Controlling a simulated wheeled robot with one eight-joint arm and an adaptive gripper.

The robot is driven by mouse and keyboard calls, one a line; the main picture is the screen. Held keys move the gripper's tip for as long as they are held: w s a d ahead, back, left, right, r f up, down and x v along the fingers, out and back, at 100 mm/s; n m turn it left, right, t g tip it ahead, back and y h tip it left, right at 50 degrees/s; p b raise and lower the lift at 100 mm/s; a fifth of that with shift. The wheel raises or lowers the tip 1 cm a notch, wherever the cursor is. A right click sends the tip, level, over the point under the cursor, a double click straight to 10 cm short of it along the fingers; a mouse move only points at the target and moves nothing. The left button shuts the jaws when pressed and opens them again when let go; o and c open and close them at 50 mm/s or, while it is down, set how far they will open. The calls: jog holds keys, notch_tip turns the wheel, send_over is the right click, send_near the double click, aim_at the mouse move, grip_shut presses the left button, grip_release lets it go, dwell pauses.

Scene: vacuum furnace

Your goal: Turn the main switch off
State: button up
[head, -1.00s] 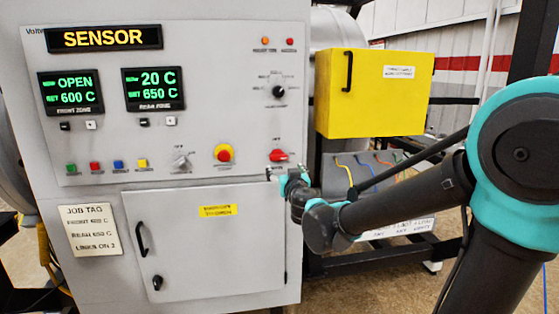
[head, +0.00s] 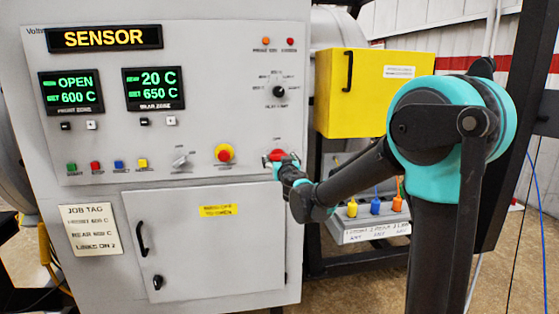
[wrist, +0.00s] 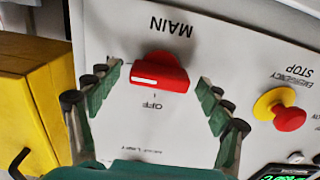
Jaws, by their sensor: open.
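The main switch is a red knob (wrist: 160,72) on the grey panel, under an upside-down "MAIN" label in the wrist view, with "OFF" printed beside it. Its bar lies roughly crosswise in that view, with a white mark on its face. In the head view the switch (head: 276,154) is at the panel's lower right. My gripper (wrist: 158,88) is open, with one finger on each side of the knob and a visible gap to both. In the head view my gripper (head: 283,162) is right at the switch and partly covers it.
A red and yellow emergency stop button (wrist: 283,109) is beside the gripper, left of the switch in the head view (head: 224,153). A yellow box (head: 365,93) stands right of the panel. Below it is a grey holder (head: 365,228) with coloured plugs. A selector dial (head: 279,91) is above the switch.

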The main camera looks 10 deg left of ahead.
jog(key=shift+c, duration=0.3)
jog(key=c, duration=1.1)
jog(key=shift+n, duration=0.4)
jog(key=n, duration=0.3)
jog(key=shift+n, duration=0.4)
jog(key=n, duration=1.3)
jog(key=shift+n, duration=0.3)
